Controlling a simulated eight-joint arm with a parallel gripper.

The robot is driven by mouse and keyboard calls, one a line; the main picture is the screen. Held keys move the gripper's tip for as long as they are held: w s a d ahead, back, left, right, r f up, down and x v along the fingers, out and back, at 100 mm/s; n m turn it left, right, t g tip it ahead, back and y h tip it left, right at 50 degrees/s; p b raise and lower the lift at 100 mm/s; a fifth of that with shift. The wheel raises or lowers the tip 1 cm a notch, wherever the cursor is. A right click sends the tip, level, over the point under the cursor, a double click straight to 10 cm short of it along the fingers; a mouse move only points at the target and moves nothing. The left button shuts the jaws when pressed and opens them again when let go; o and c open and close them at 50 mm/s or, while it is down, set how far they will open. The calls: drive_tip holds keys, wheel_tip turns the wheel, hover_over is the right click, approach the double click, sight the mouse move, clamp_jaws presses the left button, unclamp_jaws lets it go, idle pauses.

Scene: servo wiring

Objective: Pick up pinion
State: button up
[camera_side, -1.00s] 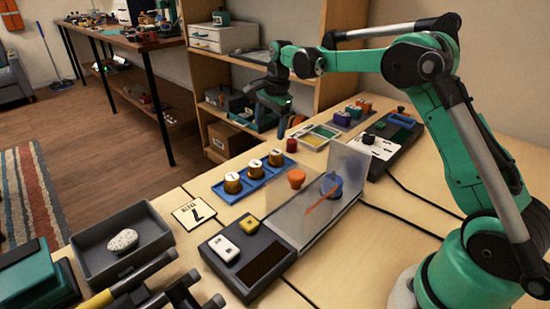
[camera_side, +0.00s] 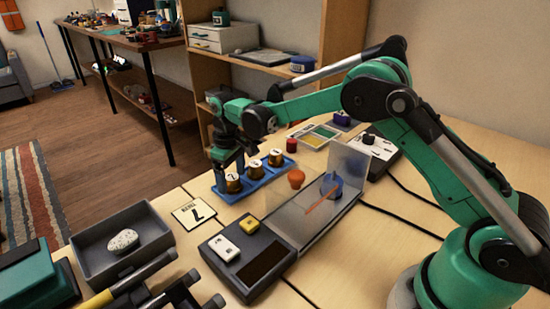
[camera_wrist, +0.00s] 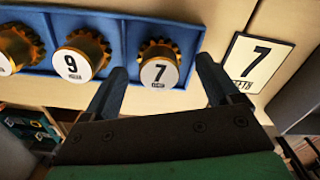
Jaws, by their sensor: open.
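Three brass pinions with white numbered tops stand in a row in a blue tray (camera_side: 262,179). The nearest pinion (camera_side: 233,183), marked 7 in the wrist view (camera_wrist: 159,70), is at the tray's end beside the card. The middle one (camera_wrist: 82,58) is marked 9; the third (camera_wrist: 18,48) is cut off by the frame edge. A card (camera_wrist: 257,62) showing a 7 lies beside the tray, also in the side view (camera_side: 194,213). My gripper (camera_wrist: 161,68) is open and empty, its fingers spread on either side of the pinion marked 7. I cannot tell whether they touch it.
A clear panel (camera_side: 350,165) with a blue knob (camera_side: 331,186) and an orange part (camera_side: 296,179) stands right of the tray. A dark box (camera_side: 248,258) with white and yellow buttons is in front. A grey tray (camera_side: 105,262) holds a pale stone.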

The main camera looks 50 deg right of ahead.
drive_tip(key=shift+f, duration=0.4)
clamp_jaws()
